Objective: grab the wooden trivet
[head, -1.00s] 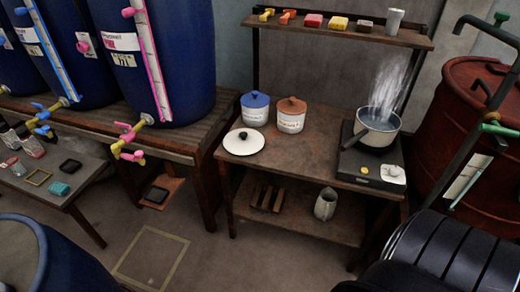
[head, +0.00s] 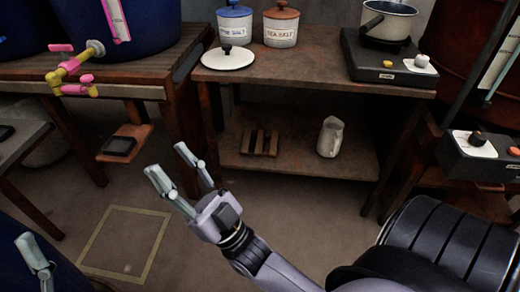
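The wooden trivet (head: 260,142), a small dark slatted piece, lies on the lower shelf (head: 300,163) of the wooden table, left of a pale pitcher. My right gripper (head: 175,163) is in front of the shelf, to the left of the trivet and apart from it. Its two fingers are spread and empty. A grey finger of my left gripper (head: 35,252) shows at the lower left; the rest is out of frame or hidden, so its opening is unclear.
The pale pitcher (head: 330,137) stands on the same shelf. Above, the tabletop (head: 300,68) carries a white lid (head: 228,57), two jars and a hotplate (head: 385,62) with a pot. Yellow tape marks a square (head: 123,243) on clear floor.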

